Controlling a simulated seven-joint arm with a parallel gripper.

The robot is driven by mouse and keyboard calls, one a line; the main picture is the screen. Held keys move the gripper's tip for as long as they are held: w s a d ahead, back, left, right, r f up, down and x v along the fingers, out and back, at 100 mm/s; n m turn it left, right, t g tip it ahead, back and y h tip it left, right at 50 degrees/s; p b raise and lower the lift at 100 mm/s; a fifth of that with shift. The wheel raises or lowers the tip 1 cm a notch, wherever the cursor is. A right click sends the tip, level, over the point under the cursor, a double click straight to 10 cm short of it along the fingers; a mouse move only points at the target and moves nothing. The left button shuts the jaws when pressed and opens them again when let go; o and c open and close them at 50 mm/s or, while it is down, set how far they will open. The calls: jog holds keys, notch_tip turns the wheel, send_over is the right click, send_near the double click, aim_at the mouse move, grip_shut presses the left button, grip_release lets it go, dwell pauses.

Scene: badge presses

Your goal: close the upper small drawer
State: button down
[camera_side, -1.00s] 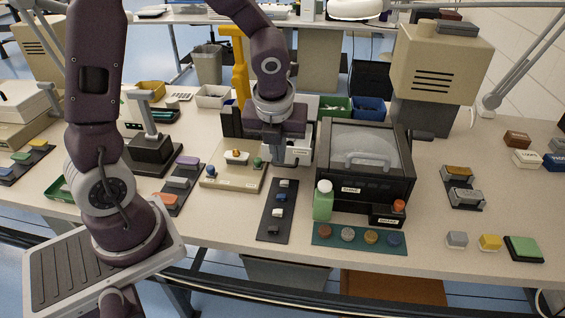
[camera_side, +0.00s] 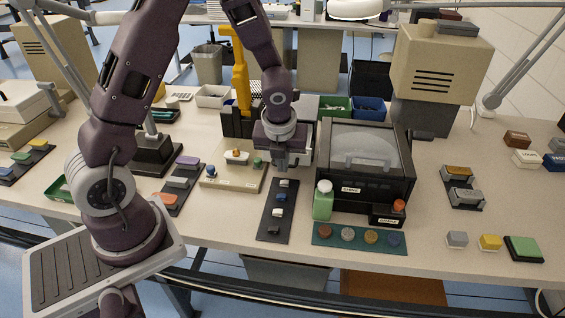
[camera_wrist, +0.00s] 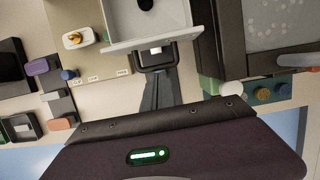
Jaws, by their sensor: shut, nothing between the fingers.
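A light grey small drawer (camera_wrist: 150,22) is pulled out in the wrist view, with a dark round item inside. Its pale front (camera_wrist: 125,43) faces my gripper. My gripper (camera_wrist: 156,62) is shut, its dark fingers close in front of the drawer front near its middle; I cannot tell whether they touch. In the side view my gripper (camera_side: 281,167) hangs just left of the black press, and my wrist hides most of the drawer. Part of the light drawer cabinet (camera_side: 306,106) shows behind my wrist. I cannot make out a second drawer.
The black press (camera_side: 365,160) stands close on the right, with a green bottle (camera_side: 323,202) at its front corner. A beige board (camera_side: 233,182) with small knobs lies left. A dark strip with blocks (camera_side: 274,224) lies in front. A yellow stand (camera_side: 240,75) rises behind.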

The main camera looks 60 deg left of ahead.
jog(key=w+a, duration=0.8)
jog(key=shift+w+a, duration=0.25)
jog(key=shift+w+a+r, duration=0.1)
jog(key=shift+w+a, duration=0.15)
jog(key=shift+a, duration=0.1)
jog(key=s+d, duration=0.2)
jog(key=shift+s+d+r, duration=0.2)
jog(key=shift+d+r, duration=0.15)
jog(key=s+d+r+n, duration=0.4)
jog(key=s+r+n, duration=0.15)
jog(key=r, duration=0.35)
jog(key=s+d+r+n, duration=0.4)
jog(key=s+r, duration=0.2)
jog(key=r, duration=0.3)
jog(key=s+d+r+n+t+h, duration=0.1)
jog(key=s+d+n, duration=0.2)
jog(key=s+n, duration=0.5)
jog(key=s+d+r+n+t+h, duration=0.1)
jog(key=s+d+n, duration=0.3)
jog(key=s+n, duration=0.4)
jog(key=shift+s+d+r+n+t, duration=0.15)
jog(key=shift+d+r+n+t, duration=0.15)
jog(key=shift+n+t, duration=0.35)
